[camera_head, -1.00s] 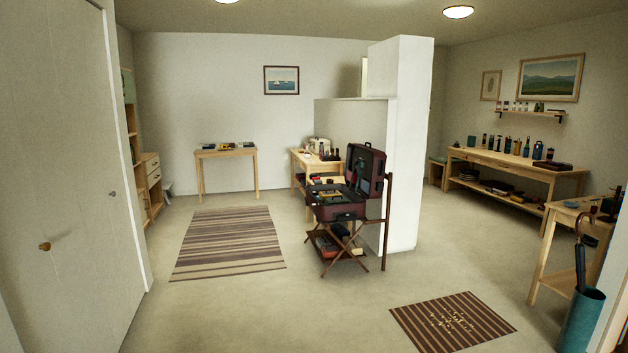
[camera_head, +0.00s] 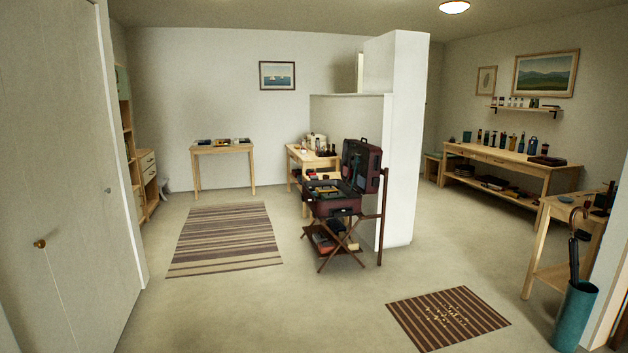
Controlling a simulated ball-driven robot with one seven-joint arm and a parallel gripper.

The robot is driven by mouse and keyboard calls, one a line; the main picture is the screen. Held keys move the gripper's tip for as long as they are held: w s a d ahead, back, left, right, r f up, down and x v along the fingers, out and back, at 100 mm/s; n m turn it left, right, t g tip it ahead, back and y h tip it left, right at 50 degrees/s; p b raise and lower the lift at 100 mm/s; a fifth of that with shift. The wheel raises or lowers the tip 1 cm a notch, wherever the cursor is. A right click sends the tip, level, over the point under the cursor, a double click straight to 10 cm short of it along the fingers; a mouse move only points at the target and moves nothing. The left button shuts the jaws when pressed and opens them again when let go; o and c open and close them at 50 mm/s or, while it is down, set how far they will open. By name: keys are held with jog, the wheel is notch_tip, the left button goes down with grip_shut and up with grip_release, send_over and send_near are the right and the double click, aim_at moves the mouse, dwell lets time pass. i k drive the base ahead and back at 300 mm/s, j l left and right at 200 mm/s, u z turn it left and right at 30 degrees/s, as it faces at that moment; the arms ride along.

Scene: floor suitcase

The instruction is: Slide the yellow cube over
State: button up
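No yellow cube can be made out for certain. An open dark red suitcase (camera_head: 332,207) stands on a folding wooden rack (camera_head: 342,244) near the middle of the view, its lid raised at the right. Small items lie inside, some of them yellowish, too small to tell apart. A small yellow item (camera_head: 222,142) lies among other things on the wooden table against the back wall; its shape is unclear. My gripper is not in view.
A white partition (camera_head: 400,150) stands right behind the suitcase. A striped rug (camera_head: 226,240) and a doormat (camera_head: 448,318) lie on open floor. A teal umbrella stand (camera_head: 574,318) is at the lower right, by a side table (camera_head: 545,240). Closet doors (camera_head: 75,180) line the left.

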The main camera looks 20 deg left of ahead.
aim_at(327, 190)
jog(key=i+j+u, duration=0.4)
jog(key=i, duration=0.55)
jog(key=i+u, duration=0.35)
jog(key=i, duration=4.5)
jog(key=i+z, duration=0.2)
jog(key=i, duration=0.3)
jog(key=i+j+z, duration=0.2)
jog(key=i, duration=0.3)
jog(key=i+j+z, duration=0.2)
jog(key=i, duration=0.3)
jog(key=i+j+z, duration=0.2)
jog(key=i+j, duration=0.15)
jog(key=i, duration=0.1)
